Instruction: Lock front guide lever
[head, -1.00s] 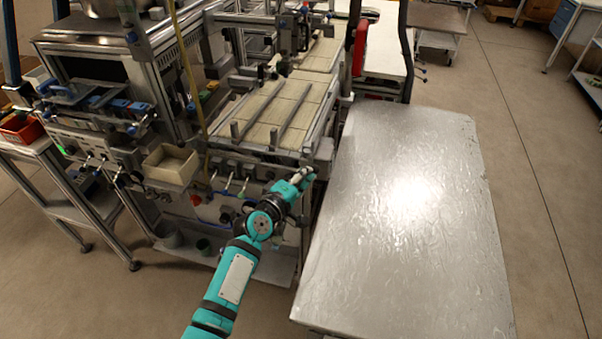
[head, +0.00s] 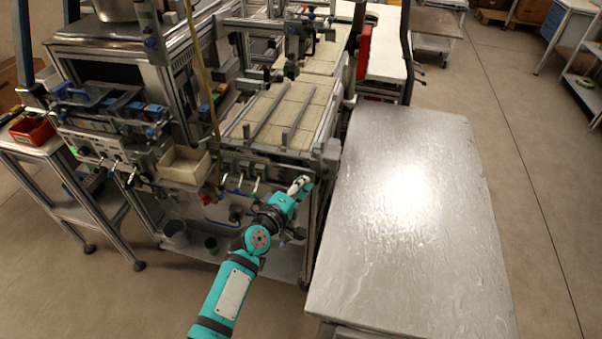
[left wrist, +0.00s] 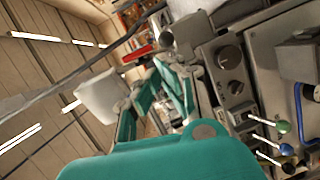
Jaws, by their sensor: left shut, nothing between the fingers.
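My left gripper (head: 301,185), teal with pale fingertips, is shut and empty at the front right corner of the machine, in front of its front panel. In the left wrist view its teal finger links fill the middle. Two grey guide bars (head: 265,112) lie along the tiled conveyor bed (head: 290,97) above and behind it. Several small levers (head: 240,182) stick out of the front panel, left of the gripper; the left wrist view shows levers with green (left wrist: 282,126) and blue (left wrist: 285,150) knobs. I cannot tell which one is the front guide lever. My right gripper is not in view.
A shiny metal table (head: 400,210) stands close on the right of the arm. A beige bin (head: 184,166) hangs on the machine front, and a side cart with a red bin (head: 33,130) stands at far left. The floor in front is free.

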